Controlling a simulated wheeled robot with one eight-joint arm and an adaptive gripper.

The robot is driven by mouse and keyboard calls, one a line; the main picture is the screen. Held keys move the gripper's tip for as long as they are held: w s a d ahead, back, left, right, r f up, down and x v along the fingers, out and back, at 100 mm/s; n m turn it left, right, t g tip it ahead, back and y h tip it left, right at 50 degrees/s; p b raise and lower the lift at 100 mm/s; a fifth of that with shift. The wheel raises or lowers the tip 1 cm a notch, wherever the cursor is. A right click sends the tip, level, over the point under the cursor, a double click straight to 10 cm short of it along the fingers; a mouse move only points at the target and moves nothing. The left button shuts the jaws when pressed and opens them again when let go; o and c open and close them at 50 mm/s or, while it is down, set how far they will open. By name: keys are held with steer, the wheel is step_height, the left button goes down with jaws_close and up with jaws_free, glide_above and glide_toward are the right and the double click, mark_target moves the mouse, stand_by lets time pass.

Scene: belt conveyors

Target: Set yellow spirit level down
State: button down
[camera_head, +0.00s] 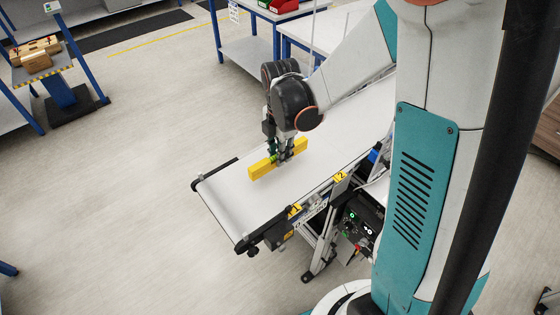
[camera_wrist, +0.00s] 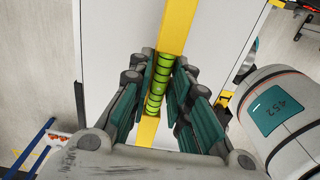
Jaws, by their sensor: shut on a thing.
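The yellow spirit level (camera_head: 263,171) is a long yellow bar over the white belt of the conveyor (camera_head: 240,205) in the head view. My gripper (camera_head: 279,157) is above the belt and shut on the level's middle part. In the wrist view the level (camera_wrist: 177,28) runs lengthwise between the fingers of my gripper (camera_wrist: 160,88), and its green vial section shows there. The level is at or just above the belt; I cannot tell whether it touches. The fingers hide part of its sides.
The conveyor's near left end roller and side rail border the belt, with yellow labels 1 (camera_head: 294,211) and 2 (camera_head: 340,177). A control box (camera_head: 357,222) hangs on its side. A blue-legged table with boxes (camera_head: 37,55) stands far left. The belt near its end is clear.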

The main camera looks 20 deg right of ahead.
steer(key=shift+f+b, duration=0.3)
steer(key=shift+f, duration=1.55)
steer(key=shift+f, duration=0.15)
steer(key=c, duration=1.5)
jaws_free()
